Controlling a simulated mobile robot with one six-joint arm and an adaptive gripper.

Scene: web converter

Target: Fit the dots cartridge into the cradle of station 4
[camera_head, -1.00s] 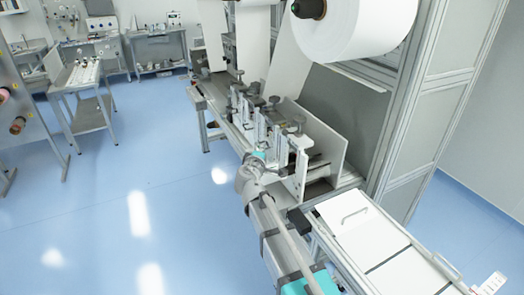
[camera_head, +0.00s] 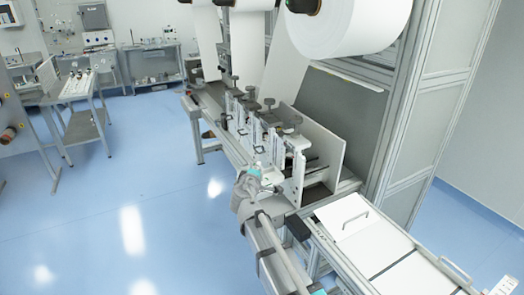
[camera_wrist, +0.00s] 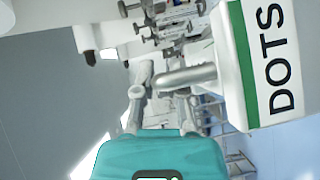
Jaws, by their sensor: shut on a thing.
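The dots cartridge (camera_wrist: 262,62) is at the right of the wrist view, a white block with a green stripe and the black word DOTS, turned sideways. My gripper (camera_wrist: 162,88) is shut on its grey bar-like handle (camera_wrist: 188,76). In the head view my gripper (camera_head: 250,183) is beside the near end of the machine, in front of the row of stations (camera_head: 258,135). I cannot make out the cartridge clearly in the head view. The station numbers are not readable, so I cannot tell which cradle is station 4's.
A large white roll (camera_head: 350,35) and hanging white web (camera_head: 247,50) are above the stations. A white-topped bench with handles (camera_head: 365,235) stands at the lower right. A cart (camera_head: 85,115) stands farther back.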

